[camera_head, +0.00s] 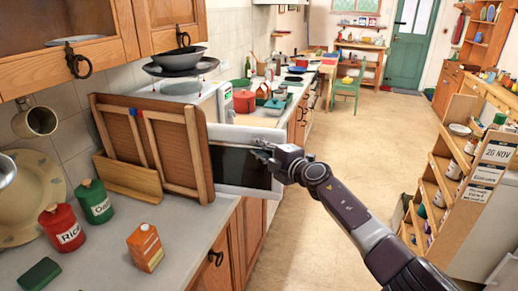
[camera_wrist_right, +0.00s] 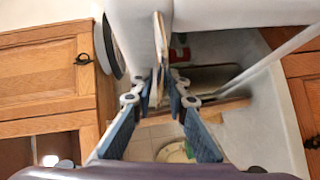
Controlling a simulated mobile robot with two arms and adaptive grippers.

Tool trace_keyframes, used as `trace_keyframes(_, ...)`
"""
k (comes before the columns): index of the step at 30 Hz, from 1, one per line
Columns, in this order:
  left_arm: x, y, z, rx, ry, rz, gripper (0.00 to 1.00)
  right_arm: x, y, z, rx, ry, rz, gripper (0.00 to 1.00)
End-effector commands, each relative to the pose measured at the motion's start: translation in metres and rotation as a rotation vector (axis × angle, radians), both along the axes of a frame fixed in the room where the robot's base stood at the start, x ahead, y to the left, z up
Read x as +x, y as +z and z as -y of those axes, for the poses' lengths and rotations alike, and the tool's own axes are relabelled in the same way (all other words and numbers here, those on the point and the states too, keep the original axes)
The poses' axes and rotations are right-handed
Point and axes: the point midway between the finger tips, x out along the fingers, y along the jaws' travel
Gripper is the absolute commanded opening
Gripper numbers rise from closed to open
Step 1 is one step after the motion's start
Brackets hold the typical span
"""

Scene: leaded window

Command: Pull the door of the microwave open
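The white microwave (camera_head: 226,103) stands on the counter, partly hidden behind a wooden framed board. Its door (camera_head: 228,188), white with a dark window, stands swung out past the counter's front edge. My right gripper (camera_head: 264,151) is at the upper part of the door. In the right wrist view, the fingers of my right gripper (camera_wrist_right: 165,78) come close together around a thin pale strip of the door, and it looks shut on it. The exact contact is hard to see. My left gripper is not in view.
The framed board (camera_head: 176,150) leans close beside the door. A red canister (camera_head: 62,228), a green canister (camera_head: 95,202) and an orange carton (camera_head: 145,247) stand on the near counter. A dark pan (camera_head: 180,60) sits above the microwave. The floor (camera_head: 340,150) to the right is clear.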

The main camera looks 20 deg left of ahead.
Motion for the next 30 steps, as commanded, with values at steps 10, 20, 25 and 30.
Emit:
trace_keyframes(10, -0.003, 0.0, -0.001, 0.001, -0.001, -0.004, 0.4, -0.002, 0.007, 0.011, -0.007, -0.006, 0.012, 0.14)
trace_keyframes(20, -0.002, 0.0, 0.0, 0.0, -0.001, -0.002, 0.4, -0.019, 0.011, 0.022, -0.005, 0.003, 0.016, 0.14)
trace_keyframes(25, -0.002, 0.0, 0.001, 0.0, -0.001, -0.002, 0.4, -0.024, 0.014, 0.027, -0.002, 0.002, 0.018, 0.14)
trace_keyframes(30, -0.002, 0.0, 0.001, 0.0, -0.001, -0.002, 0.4, -0.028, 0.01, 0.037, -0.003, 0.001, 0.01, 0.14)
